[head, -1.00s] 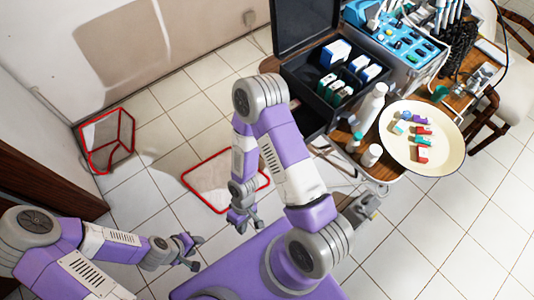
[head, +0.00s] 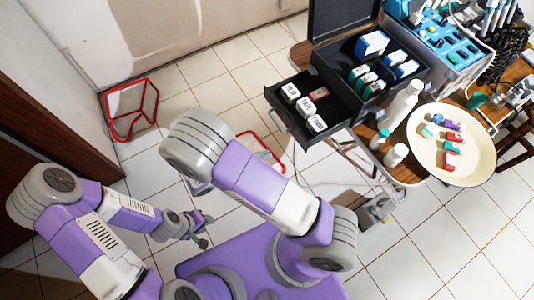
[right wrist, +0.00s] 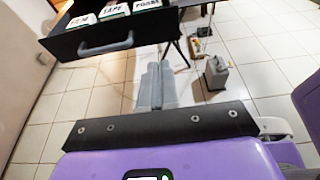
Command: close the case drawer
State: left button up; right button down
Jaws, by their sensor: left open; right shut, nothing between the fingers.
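The black case (head: 375,85) stands on the wooden table with its lid up. Its drawer (head: 318,133) is pulled out toward the left and holds several small labelled boxes. In the right wrist view the drawer front (right wrist: 92,45) with its grey handle (right wrist: 106,43) is at upper left. My right gripper (right wrist: 156,70) is shut and empty, just below and to the right of the handle, with a visible gap in the picture. In the head view my right arm hides its gripper. My left gripper (head: 203,228) is open and empty at lower left, far from the case.
A cream tray (head: 485,165) with small coloured items, white bottles (head: 403,103) and a blue dental unit (head: 450,40) crowd the table right of the case. A red-framed bin (head: 131,110) stands on the floor at left.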

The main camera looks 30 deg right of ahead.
jog(key=b, duration=0.3)
send_near(300, 141)
jog(key=x, duration=0.5)
jog(key=shift+f, duration=0.15)
jog(key=shift+d, duration=0.7)
pick_arm(q)
notch_tip(300, 141, down, 3)
jog(key=shift+f, duration=0.15)
pick_arm(e)
jog(key=shift+d, duration=0.1)
